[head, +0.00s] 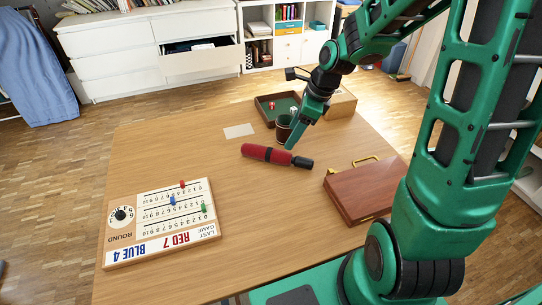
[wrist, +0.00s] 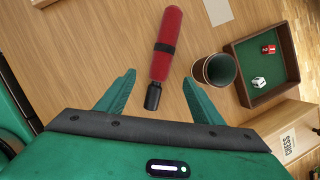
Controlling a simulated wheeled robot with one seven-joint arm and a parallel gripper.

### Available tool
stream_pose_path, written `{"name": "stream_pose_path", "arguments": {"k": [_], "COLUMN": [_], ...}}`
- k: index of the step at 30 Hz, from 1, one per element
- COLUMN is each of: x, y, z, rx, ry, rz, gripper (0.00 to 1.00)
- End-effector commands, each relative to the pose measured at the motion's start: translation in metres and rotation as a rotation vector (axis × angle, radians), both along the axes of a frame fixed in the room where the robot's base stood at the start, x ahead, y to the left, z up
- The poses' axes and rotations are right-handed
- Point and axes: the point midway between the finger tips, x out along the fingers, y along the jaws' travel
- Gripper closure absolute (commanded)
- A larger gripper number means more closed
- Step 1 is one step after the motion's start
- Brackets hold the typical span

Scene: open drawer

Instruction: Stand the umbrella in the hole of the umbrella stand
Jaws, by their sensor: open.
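A red folded umbrella (head: 268,154) with a black band and a black handle lies on its side on the wooden table. In the wrist view the umbrella (wrist: 167,45) points up the picture, its black handle lying between the fingers in the picture. My gripper (head: 289,146) is open and empty above the table, close to the umbrella; its fingers also show in the wrist view (wrist: 159,77). I cannot make out a clear umbrella stand; a dark brown round cup (wrist: 203,75) with an open top stands right of the umbrella, partly hidden by my gripper in the head view.
A green-lined tray (head: 267,107) with dice is behind the cup, beside a wooden box (head: 342,103). A reddish-brown case (head: 358,197) lies at the right. A scoreboard (head: 150,245) with pegs lies at the left front. A white card (head: 238,131) lies flat. The table's middle front is clear.

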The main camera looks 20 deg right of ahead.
Motion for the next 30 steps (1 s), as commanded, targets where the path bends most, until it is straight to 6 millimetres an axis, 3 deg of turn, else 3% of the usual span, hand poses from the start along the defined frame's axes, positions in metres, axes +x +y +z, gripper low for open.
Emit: {"name": "stream_pose_path", "arguments": {"k": [7,15,23,30], "x": [0.015,0.023,0.027,0.036], "y": [0.017,0.028,0.032,0.037], "z": [-0.013,-0.048,-0.062,-0.09], "rx": [0.07,0.071,0.069,0.069], "ry": [0.021,0.022,0.021,0.024], "rz": [-0.102,-0.103,-0.103,-0.104], "gripper": [0.39,0.39,0.39,0.39]}}
